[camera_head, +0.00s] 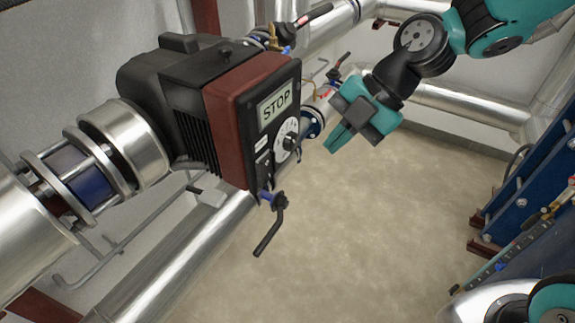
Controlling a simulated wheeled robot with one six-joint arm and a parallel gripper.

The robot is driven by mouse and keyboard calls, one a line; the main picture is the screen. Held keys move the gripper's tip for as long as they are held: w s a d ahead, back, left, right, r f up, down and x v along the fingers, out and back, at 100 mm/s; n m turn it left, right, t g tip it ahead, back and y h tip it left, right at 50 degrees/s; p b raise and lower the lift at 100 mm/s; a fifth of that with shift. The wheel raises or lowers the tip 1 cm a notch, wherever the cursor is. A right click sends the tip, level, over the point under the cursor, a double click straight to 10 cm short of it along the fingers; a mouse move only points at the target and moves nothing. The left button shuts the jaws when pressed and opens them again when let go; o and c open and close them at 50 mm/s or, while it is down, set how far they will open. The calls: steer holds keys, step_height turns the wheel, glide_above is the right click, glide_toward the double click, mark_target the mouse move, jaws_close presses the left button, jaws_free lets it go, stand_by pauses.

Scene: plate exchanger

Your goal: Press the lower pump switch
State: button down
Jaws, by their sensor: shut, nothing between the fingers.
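One pump (190,95) is in view, with a black housing and a dark red box. Below the display is a white round dial (286,134). A small dark switch (263,163) appears low on the panel, left of the dial; its position is too small to tell. My gripper (333,143), teal and black, is shut and empty. In the picture it is right of the dial, apart from the panel, with its fingers pointing down and left.
A valve with a black handle (268,232) hangs below the panel. Silver pipes (190,255) run below and behind the pump. A blue plate exchanger (535,185) stands at the right. The floor (370,230) between them is clear.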

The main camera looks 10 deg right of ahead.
mark_target(267, 169)
steer(key=w+a+f+p, duration=0.2)
steer(key=a+f, duration=0.6)
steer(key=shift+w+a+f, duration=0.15)
steer(key=shift+a+f, duration=0.15)
steer(key=shift+a, duration=0.1)
steer(key=b, duration=0.2)
steer(key=f+b, duration=0.1)
steer(key=b, duration=0.1)
steer(key=shift+w+a, duration=0.25)
steer(key=shift+r, duration=0.2)
steer(key=shift+a, duration=0.15)
stand_by(0.9)
